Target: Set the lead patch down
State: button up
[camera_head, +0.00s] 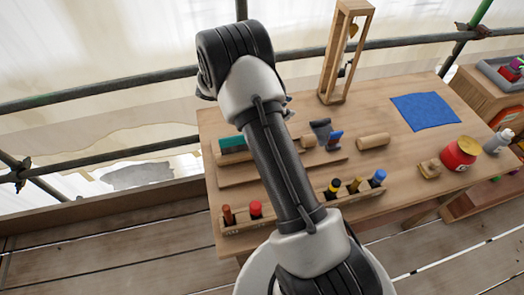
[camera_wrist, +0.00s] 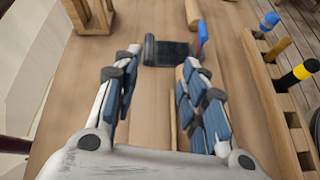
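A dark grey piece with a curled edge (camera_wrist: 172,50), which may be the lead patch, lies on the table ahead of the fingertips in the wrist view. It also shows right of my arm in the head view (camera_head: 320,128). A small blue object (camera_wrist: 201,38) is at its right side. The grey piece looks beyond the fingertips; I cannot tell the height gap.
A rack of tools (camera_head: 298,210) runs along the table's front edge, right of my gripper in the wrist view. A wooden frame tower (camera_head: 345,55) stands at the back. A wooden cylinder (camera_head: 373,141), blue cloth (camera_head: 425,111) and red pot (camera_head: 459,155) lie to the right.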

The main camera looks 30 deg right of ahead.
jog(key=s+a+r+m+t+y, duration=0.2)
jog(key=s+a+r+m+y, duration=0.15)
jog(key=s+a+r, duration=0.45)
jog(key=s+a+r+m+t+y, duration=0.2)
jog(key=s+a+r+m, duration=0.3)
jog(key=r, duration=0.4)
jog(key=s+a+r+m+t+y, duration=0.2)
jog(key=s+a+t+y, duration=0.3)
jog(key=s+a, duration=0.8)
jog(key=shift+a+r+m+y, duration=0.3)
jog(key=shift+a+m+y, duration=0.05)
jog(key=shift+m, duration=0.5)
jog(key=shift+d, duration=0.1)
jog(key=shift+c, duration=0.7)
